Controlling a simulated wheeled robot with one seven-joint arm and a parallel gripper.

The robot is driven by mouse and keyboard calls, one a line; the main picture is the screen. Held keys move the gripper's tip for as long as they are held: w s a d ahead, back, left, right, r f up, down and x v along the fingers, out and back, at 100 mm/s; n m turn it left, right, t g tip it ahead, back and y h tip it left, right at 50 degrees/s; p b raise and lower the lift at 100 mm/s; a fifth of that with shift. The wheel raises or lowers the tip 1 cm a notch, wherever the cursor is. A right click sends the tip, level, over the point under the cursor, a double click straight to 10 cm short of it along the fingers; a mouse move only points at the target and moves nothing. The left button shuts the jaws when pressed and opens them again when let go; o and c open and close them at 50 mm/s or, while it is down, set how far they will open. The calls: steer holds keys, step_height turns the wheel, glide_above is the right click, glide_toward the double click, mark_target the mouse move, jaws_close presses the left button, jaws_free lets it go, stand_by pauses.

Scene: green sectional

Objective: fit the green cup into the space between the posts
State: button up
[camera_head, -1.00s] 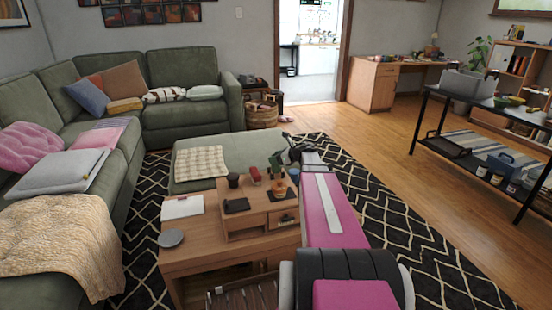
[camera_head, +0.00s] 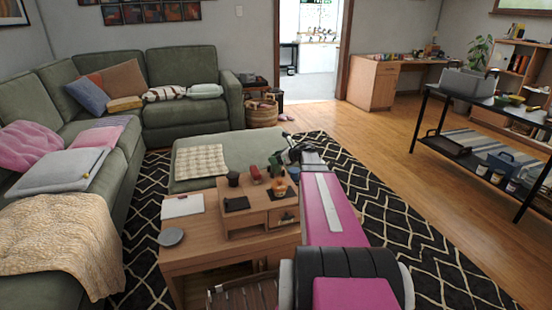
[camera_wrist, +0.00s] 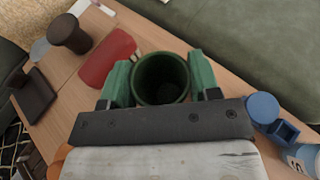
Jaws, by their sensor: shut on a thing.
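The green cup (camera_wrist: 161,80) is between the two green fingers of my gripper (camera_wrist: 160,82) in the wrist view, its open rim facing the camera. The fingers are shut on its sides, and its inside looks empty and dark. In the head view my gripper (camera_head: 293,157) is over the back right of the wooden table, and the green cup (camera_head: 276,164) shows only as a small patch. No pair of posts can be told for sure. A red object (camera_wrist: 107,60) is to the cup's left and a blue mug (camera_wrist: 263,108) to its right in the wrist view.
A brown cup (camera_wrist: 68,36), a dark flat item (camera_wrist: 36,95) and a blue-white container (camera_wrist: 302,158) stand or lie nearby. A wooden box (camera_head: 245,222) with an orange-topped item sits on the table (camera_head: 190,256). The green ottoman (camera_head: 190,150) is behind.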

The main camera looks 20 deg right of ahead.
steer(key=shift+f, duration=0.65)
stand_by(0.9)
steer(key=o, duration=1)
step_height(320, 180, up, 8)
stand_by(1.0)
stand_by(0.3)
